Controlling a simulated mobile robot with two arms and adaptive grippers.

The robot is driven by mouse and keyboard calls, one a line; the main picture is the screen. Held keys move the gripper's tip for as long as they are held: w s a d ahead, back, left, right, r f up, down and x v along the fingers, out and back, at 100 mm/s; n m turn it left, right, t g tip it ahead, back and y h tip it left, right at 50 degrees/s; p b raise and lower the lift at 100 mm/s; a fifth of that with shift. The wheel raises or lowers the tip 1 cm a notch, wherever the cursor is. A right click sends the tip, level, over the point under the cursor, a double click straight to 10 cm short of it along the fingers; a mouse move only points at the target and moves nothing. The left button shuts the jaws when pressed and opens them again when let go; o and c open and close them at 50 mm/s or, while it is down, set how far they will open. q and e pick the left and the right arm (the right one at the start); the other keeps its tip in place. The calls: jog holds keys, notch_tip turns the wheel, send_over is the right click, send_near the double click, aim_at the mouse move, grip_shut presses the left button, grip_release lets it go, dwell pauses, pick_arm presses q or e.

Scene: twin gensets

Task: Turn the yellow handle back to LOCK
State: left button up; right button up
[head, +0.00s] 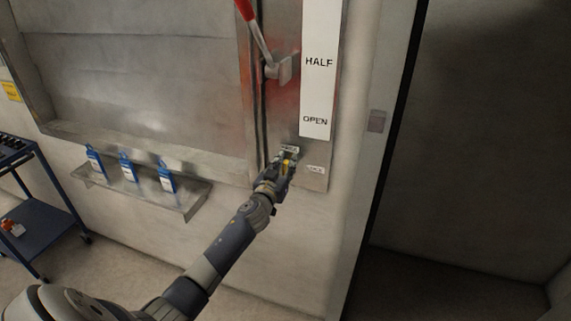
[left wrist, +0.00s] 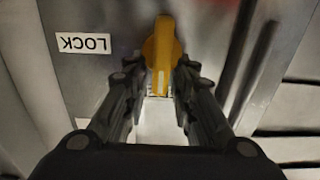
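The small yellow handle (head: 287,163) is on the metal panel at the lower end of the white strip. My right gripper is not in view.
A red-gripped lever (head: 258,38) stands above on the same panel, beside the HALF and OPEN strip (head: 318,90). A metal shelf (head: 190,204) with blue bottles (head: 127,167) is lower left. A blue cart (head: 40,215) stands far left. A dark-edged opening is at right.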

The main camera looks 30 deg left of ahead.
pick_arm(q)
grip_shut()
jog(key=shift+d+m, duration=0.1)
jog(key=shift+m, duration=0.2)
jog(key=shift+w+d+f+m+b, duration=0.1)
jog(key=shift+d+f+m+b, duration=0.45)
jog(key=shift+m, duration=2.3)
jog(key=shift+w+d+f+m+b, duration=0.1)
jog(key=shift+d+f+m+b, duration=0.4)
jog(key=shift+m, duration=2.4)
jog(key=shift+w+d+f+m+b, duration=0.1)
jog(key=shift+f+m+b, duration=0.45)
jog(key=shift+m, duration=2.3)
jog(key=shift+r+m, duration=0.2)
jog(key=shift+m, duration=0.1)
jog(key=o, duration=0.5)
grip_release()
